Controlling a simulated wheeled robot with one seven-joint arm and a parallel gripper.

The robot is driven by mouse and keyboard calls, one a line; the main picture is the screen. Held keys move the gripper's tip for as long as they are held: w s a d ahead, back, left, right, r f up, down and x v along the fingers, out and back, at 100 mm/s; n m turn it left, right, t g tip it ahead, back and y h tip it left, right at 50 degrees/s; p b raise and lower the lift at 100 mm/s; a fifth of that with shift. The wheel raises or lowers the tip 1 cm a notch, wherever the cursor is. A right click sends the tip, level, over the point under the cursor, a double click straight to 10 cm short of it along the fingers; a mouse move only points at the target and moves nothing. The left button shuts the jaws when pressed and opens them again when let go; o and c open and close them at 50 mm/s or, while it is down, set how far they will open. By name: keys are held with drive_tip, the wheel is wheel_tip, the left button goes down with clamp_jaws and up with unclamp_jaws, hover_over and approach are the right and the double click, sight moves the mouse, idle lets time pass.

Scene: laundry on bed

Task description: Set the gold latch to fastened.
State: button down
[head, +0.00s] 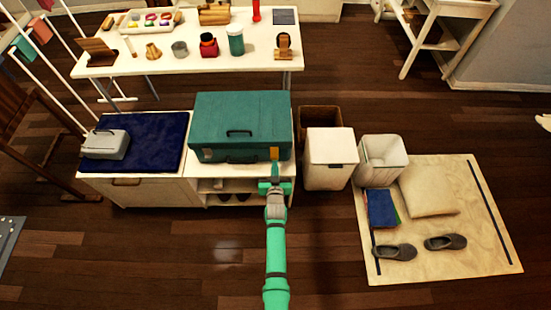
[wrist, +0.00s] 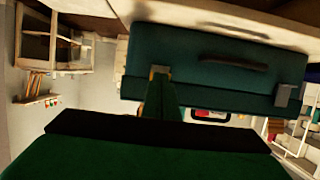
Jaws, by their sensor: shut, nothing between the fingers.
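A teal case (head: 240,118) with a dark handle lies closed on the white cabinet. The gold latch (head: 274,153) is on the right of its front face. In the wrist view the gold latch (wrist: 158,71) shows just past my fingertips, partly hidden by them. I cannot tell whether it is fastened. A grey latch (wrist: 288,95) is at the other end of that face. My gripper (head: 275,166) is shut and empty, in front of the gold latch. In the wrist view its fingertips (wrist: 162,82) are at or very near the latch; contact is unclear.
The white cabinet (head: 145,192) has an open shelf under the case. A grey iron (head: 105,145) sits on a navy pad (head: 150,132) to the left. A white bin (head: 330,160) stands close to the right. A table (head: 155,62) with small items is behind.

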drive_tip(key=f, duration=0.1)
drive_tip(key=w+f+t, duration=0.1)
drive_tip(key=f, duration=0.1)
idle(0.4)
drive_tip(key=s+f, duration=0.7)
drive_tip(key=s, duration=0.4)
drive_tip(key=shift+a, duration=0.35)
drive_tip(key=shift+s+f, duration=0.1)
